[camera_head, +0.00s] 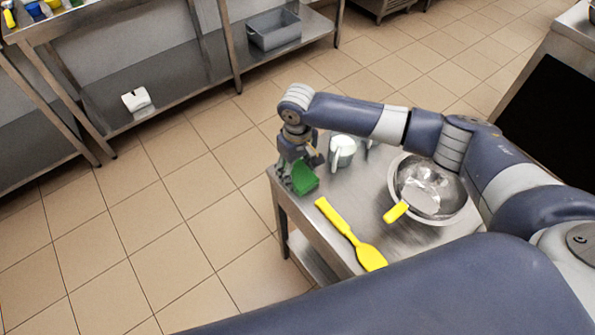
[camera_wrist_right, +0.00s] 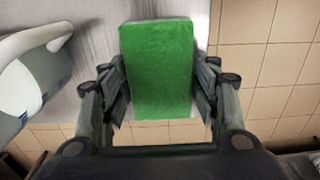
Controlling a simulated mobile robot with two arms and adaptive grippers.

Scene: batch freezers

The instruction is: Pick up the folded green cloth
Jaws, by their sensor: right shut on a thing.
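The folded green cloth (camera_head: 305,179) is at the left corner of the small metal table in the head view. In the right wrist view the cloth (camera_wrist_right: 157,68) is a green rectangular block between the two fingers. My right gripper (camera_head: 296,177) is shut on the cloth; its fingers (camera_wrist_right: 160,90) press on both long sides. The cloth is at or just above the tabletop; I cannot tell whether it touches it. My left gripper is not in view.
Steel shelving (camera_head: 190,75) with a grey bin (camera_head: 273,30) stands at the back. The tiled floor at left is clear.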

